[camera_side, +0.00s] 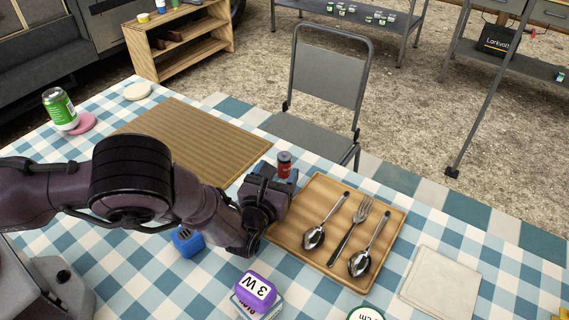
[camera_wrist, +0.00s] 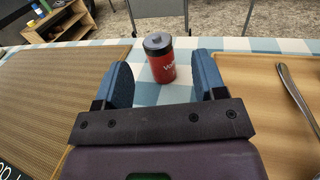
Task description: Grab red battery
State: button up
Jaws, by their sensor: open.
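The red battery (camera_side: 284,164) is a small upright cylinder with a dark top. It stands on the blue-and-white checked tablecloth between the wooden placemat and the wooden tray. In the wrist view the red battery (camera_wrist: 160,62) is ahead of and roughly centred between my blue fingers. My gripper (camera_side: 274,178) is low over the table beside it. In the wrist view my gripper (camera_wrist: 163,84) is open, with one finger to the left of the battery and one to the right.
The wooden tray (camera_side: 397,216) with two spoons and a fork lies right of the battery. A brown placemat (camera_side: 190,138) lies left. A blue item (camera_side: 187,241) and a purple block (camera_side: 257,290) are nearer the front. A chair (camera_side: 328,75) stands behind the table.

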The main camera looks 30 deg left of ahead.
aim_at(287, 153)
jog(key=shift+x, duration=3.5)
jog(key=shift+a, duration=0.1)
jog(key=shift+r, duration=0.1)
jog(key=c, duration=1.1)
